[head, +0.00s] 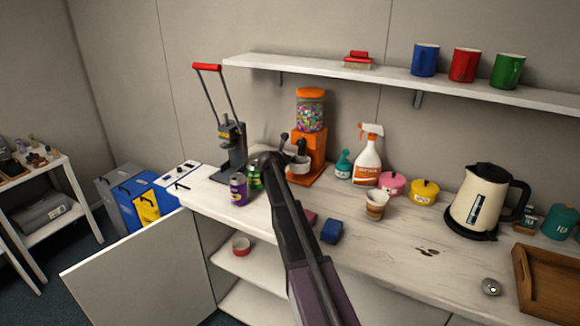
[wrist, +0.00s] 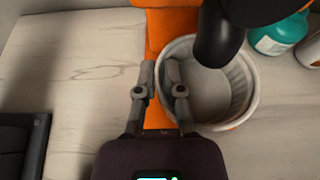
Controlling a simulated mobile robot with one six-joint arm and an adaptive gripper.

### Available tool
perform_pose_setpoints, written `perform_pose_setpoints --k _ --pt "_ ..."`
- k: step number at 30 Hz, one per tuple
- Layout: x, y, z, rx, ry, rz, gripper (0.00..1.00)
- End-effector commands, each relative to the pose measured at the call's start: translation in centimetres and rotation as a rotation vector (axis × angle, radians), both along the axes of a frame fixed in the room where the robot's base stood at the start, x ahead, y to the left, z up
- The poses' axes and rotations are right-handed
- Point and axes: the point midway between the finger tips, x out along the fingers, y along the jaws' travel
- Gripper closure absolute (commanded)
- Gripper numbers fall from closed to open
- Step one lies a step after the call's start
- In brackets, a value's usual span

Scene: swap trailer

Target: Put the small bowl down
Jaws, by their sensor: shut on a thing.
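The small bowl (wrist: 240,95) is pale grey-white and round; in the wrist view it sits right of centre, seen from above, and looks empty. My gripper (wrist: 161,70) is shut on its left rim, one finger outside and one inside. The bowl also shows in the head view (head: 300,165), partly hidden by my arm, at the front of the orange candy dispenser (head: 311,150). The dispenser's black spout (wrist: 220,35) overhangs the bowl. The bowl looks upright; I cannot tell whether its bottom touches the dispenser's orange base.
Two cans, one purple (head: 238,190) and one green (head: 254,178), stand left of my arm. A spray bottle (head: 368,155), a paper cup (head: 376,204) and a blue block (head: 331,231) are to the right. The counter (head: 400,250) has bare room before the kettle (head: 485,203).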

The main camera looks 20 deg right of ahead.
Motion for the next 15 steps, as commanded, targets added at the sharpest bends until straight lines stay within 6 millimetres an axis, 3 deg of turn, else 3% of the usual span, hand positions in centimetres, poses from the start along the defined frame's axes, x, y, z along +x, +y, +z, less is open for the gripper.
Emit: perform_pose_setpoints --k 8,15 --pt "0.9 -1.1 -0.1 -0.001 -0.001 0.0 1.0" --pt "0.8 -1.0 -2.4 -0.001 0.0 0.001 1.0"
